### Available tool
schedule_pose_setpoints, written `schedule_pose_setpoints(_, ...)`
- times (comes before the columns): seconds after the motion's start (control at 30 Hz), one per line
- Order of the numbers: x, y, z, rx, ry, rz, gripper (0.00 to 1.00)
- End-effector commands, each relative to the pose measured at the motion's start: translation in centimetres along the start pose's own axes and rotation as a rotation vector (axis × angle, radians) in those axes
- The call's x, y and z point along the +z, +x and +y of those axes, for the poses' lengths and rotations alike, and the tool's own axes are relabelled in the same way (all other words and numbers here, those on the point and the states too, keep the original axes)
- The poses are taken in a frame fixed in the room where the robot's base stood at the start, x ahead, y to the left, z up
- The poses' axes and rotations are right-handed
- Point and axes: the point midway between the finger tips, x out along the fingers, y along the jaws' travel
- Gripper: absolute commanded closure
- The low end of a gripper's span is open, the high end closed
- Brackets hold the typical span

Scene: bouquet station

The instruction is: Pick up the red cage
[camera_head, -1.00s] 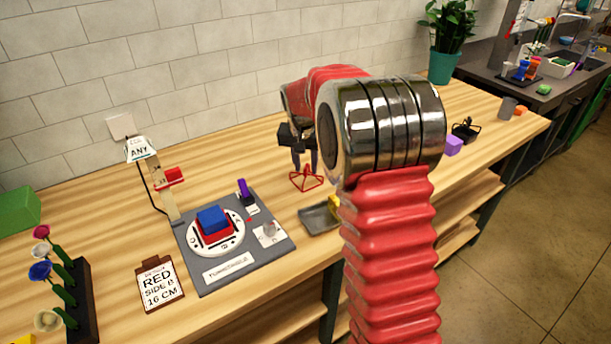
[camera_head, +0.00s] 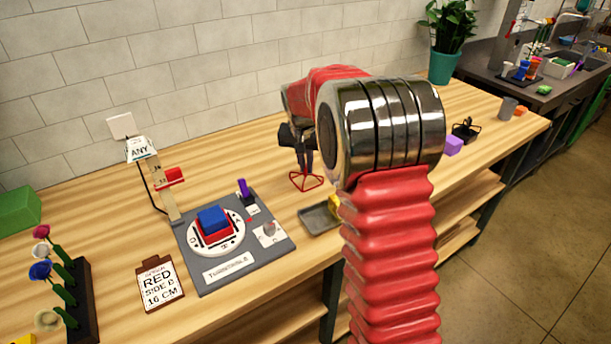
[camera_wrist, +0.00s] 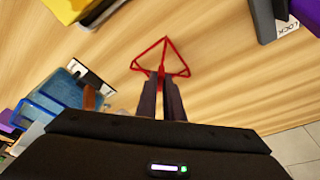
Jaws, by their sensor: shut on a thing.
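The red cage (camera_head: 306,181) is a small frame of thin red bars on the wooden table, right of the turntable. In the wrist view the red cage (camera_wrist: 160,58) shows as a triangle of bars beyond my fingertips. My gripper (camera_head: 305,166) points down over it, and its fingers are close together at the cage's top. In the wrist view my gripper (camera_wrist: 161,80) is shut on the upper part of the cage. The held part is mostly hidden between the fingers. I cannot tell whether the cage's base touches the table.
The grey turntable station (camera_head: 266,262) with a red and blue block (camera_head: 213,219) stands to the left. A grey tray (camera_head: 318,219) lies just in front of the cage. The table behind the cage is clear.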

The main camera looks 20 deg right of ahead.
Motion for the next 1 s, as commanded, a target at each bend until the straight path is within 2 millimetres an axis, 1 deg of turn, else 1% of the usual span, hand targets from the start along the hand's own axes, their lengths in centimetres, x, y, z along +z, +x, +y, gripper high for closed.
schedule_pose_setpoints(0.4, 0.0, -0.1, 0.0, 0.0, 0.0, 0.0, 1.0)
schedule_pose_setpoints(0.57, -0.3, -0.8, 0.0, -0.001, 0.001, 0.002, 1.0)
schedule_pose_setpoints(0.77, -1.0, -3.4, 0.0, -0.002, 0.0, 0.004, 1.0)
schedule_pose_setpoints(1.0, -2.2, -7.5, 0.0, -0.001, 0.001, 0.004, 1.0)
